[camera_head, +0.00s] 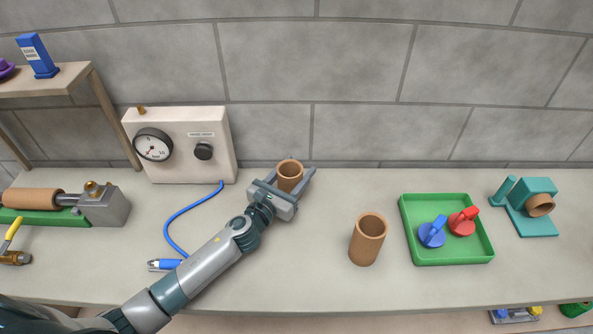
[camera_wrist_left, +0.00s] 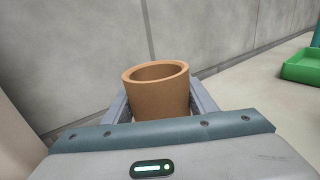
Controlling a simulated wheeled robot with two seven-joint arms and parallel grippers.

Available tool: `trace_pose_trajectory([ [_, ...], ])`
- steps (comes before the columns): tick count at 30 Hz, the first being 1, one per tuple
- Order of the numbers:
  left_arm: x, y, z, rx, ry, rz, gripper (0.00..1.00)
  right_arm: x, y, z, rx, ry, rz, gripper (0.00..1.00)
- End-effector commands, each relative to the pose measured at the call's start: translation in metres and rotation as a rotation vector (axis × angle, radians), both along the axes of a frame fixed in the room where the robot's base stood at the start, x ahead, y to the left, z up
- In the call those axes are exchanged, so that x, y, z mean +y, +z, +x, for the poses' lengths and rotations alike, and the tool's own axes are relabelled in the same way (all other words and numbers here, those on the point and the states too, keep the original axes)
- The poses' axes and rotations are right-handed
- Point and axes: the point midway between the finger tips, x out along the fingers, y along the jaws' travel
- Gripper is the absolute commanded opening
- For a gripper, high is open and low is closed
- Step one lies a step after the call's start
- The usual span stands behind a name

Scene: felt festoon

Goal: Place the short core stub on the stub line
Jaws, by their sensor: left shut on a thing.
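A brown hollow core stub (camera_head: 290,176) stands upright between the fingers of my left gripper (camera_head: 291,181), near the wall right of the gauge box. The gripper is shut on it. In the left wrist view the same stub (camera_wrist_left: 162,95) shows its open top, with a finger on each side and its lower part hidden by the gripper body. I cannot tell whether its base touches the bench. A second brown core (camera_head: 367,240) stands upright on the bench, right of my left arm. I cannot make out a stub line. My right gripper is not in view.
A green tray (camera_head: 447,257) holds a blue and a red valve-like piece. A teal holder (camera_head: 528,218) with a brown ring stands at right. A gauge box (camera_head: 187,158) with a blue hose (camera_head: 170,222) is at left. The bench (camera_head: 330,290) is clear in front.

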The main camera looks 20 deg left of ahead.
Motion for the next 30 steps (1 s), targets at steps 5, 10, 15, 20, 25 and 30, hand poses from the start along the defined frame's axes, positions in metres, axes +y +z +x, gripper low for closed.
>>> trace_pose_trajectory([
  [5, 0.0001, 0.0005, 0.0003, -0.002, 0.000, 0.000, 0.24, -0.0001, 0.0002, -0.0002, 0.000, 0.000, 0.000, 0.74],
  [10, 0.0001, -0.0017, 0.0003, -0.001, 0.000, 0.001, 0.24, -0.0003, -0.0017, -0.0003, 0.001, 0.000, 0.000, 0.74],
  [15, 0.0001, -0.0026, 0.0003, -0.001, 0.000, 0.001, 0.70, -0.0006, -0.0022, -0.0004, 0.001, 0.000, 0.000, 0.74],
  [20, 0.0000, -0.0026, 0.0003, -0.001, 0.000, 0.001, 0.70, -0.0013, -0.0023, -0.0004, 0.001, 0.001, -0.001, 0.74],
  [25, 0.0000, -0.0016, 0.0003, -0.001, 0.000, 0.001, 0.70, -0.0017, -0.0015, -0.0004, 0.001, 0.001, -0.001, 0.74],
  [30, 0.0017, -0.0010, -0.0042, -0.001, 0.000, 0.002, 0.70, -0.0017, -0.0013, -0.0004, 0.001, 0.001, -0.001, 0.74],
])
